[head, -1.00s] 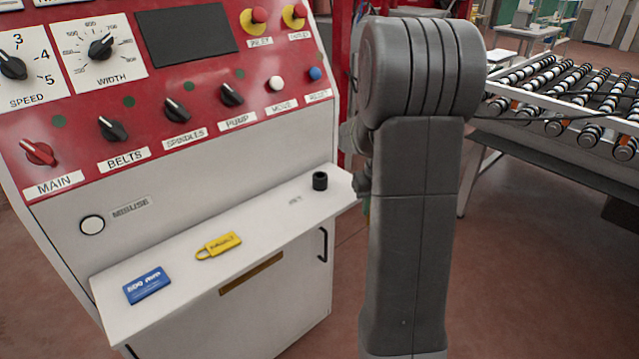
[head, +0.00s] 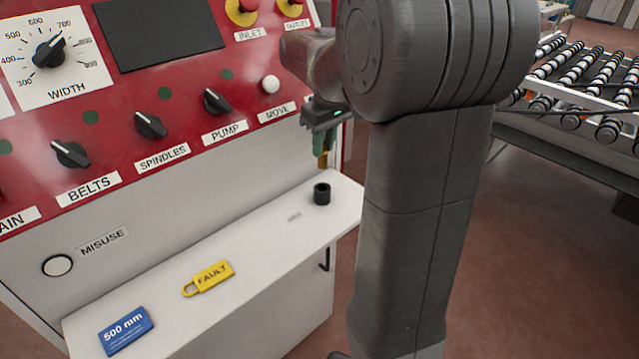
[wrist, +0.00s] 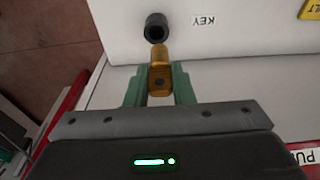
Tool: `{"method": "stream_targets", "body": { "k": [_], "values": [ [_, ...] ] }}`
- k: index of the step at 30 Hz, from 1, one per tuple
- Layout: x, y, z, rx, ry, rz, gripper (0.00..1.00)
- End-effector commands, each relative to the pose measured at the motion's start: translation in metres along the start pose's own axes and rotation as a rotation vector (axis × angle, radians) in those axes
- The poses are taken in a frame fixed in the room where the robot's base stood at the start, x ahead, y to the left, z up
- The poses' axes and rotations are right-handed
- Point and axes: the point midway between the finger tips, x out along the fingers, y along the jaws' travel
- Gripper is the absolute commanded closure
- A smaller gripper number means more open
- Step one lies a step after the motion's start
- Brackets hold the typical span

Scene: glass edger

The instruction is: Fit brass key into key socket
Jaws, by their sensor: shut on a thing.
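The brass key (wrist: 160,69) is held between the green fingers of my gripper (wrist: 160,85) in the wrist view. In the head view the brass key (head: 323,159) points down from my gripper (head: 322,130), above the shelf. The key socket (head: 321,193) is a black round cup standing on the white shelf near its right end; in the wrist view the key socket (wrist: 156,27) lies just beyond the key's tip. In the head view the key is above the socket and apart from it. The gripper is partly hidden by my arm.
The red panel (head: 190,75) with knobs and buttons rises behind the shelf. A roller conveyor (head: 580,85) stands at the right.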

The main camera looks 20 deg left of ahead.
Motion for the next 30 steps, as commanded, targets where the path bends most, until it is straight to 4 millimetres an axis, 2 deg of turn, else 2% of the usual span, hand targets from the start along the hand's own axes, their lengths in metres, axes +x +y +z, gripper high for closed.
{"method": "stream_targets", "body": {
  "k": [2, 9, 16, 21, 24, 29, 30],
  "values": [
    [0.003, 0.000, 0.001, 0.000, -0.002, -0.001, 1.00],
    [0.044, 0.000, 0.007, 0.001, -0.005, -0.002, 1.00],
    [0.069, 0.000, 0.011, 0.001, -0.003, -0.001, 1.00],
    [0.094, -0.001, 0.016, 0.003, -0.007, -0.004, 1.00],
    [0.103, -0.001, 0.017, 0.003, -0.009, -0.006, 1.00],
    [0.105, -0.001, 0.018, 0.003, -0.010, -0.007, 1.00],
    [0.105, -0.001, 0.018, 0.003, -0.010, -0.007, 0.77]
  ]
}}
